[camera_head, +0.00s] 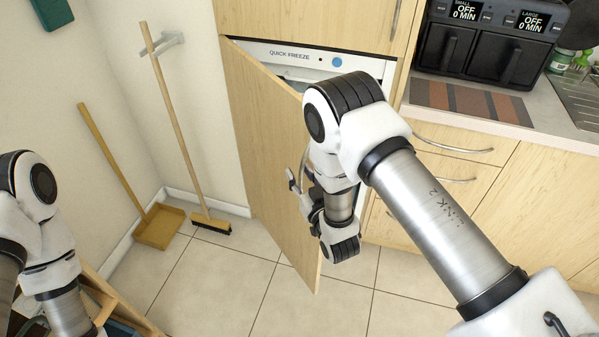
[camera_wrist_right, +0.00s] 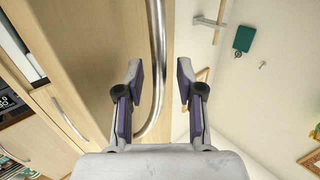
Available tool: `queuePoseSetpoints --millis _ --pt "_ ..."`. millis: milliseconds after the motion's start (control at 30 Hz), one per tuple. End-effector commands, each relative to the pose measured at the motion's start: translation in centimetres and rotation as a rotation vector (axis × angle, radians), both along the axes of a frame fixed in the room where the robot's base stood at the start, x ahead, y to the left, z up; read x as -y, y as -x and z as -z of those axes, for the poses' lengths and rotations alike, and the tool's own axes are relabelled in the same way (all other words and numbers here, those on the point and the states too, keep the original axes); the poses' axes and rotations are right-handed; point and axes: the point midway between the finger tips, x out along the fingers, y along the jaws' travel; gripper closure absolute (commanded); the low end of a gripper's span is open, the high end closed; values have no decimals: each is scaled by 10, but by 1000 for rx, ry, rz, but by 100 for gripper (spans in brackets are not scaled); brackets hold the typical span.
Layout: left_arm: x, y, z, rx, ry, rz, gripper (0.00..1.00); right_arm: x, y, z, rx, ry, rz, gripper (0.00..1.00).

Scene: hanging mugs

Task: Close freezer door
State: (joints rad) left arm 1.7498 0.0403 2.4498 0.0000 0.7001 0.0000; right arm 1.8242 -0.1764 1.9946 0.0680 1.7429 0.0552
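The freezer door (camera_head: 265,150) is a light wood panel, hinged at its left side and standing open at an angle into the room. The freezer (camera_head: 315,58) shows behind it, with a white "QUICK FREEZE" strip. My right gripper (camera_head: 303,187) is at the door's free edge, partly hidden by my own arm. My left gripper is out of view.
A broom (camera_head: 175,120) and a dustpan (camera_head: 158,226) lean at the left wall, near the door's hinge side. A counter (camera_head: 560,128) with a black air fryer (camera_head: 485,45) is at right. A wooden crate (camera_head: 110,300) is at lower left. Tiled floor is clear below the door.

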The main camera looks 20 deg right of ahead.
Motion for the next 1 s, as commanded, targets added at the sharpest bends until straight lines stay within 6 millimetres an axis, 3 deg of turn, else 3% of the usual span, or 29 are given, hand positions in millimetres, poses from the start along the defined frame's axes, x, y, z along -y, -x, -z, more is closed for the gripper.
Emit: queuePoseSetpoints --millis 200,300,333,733,867,1000 --pt "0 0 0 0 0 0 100 0 -1 0 -1 0 1 63" --pt "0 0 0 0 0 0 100 0 -1 1 -1 0 1 98" --pt "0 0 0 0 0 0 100 0 -1 1 -1 0 1 100" --pt "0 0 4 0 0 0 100 10 -3 2 0 -2 -10 100" --pt "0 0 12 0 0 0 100 26 -7 3 0 -3 -34 100" --pt "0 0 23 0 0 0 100 56 -16 4 2 -3 -82 100"
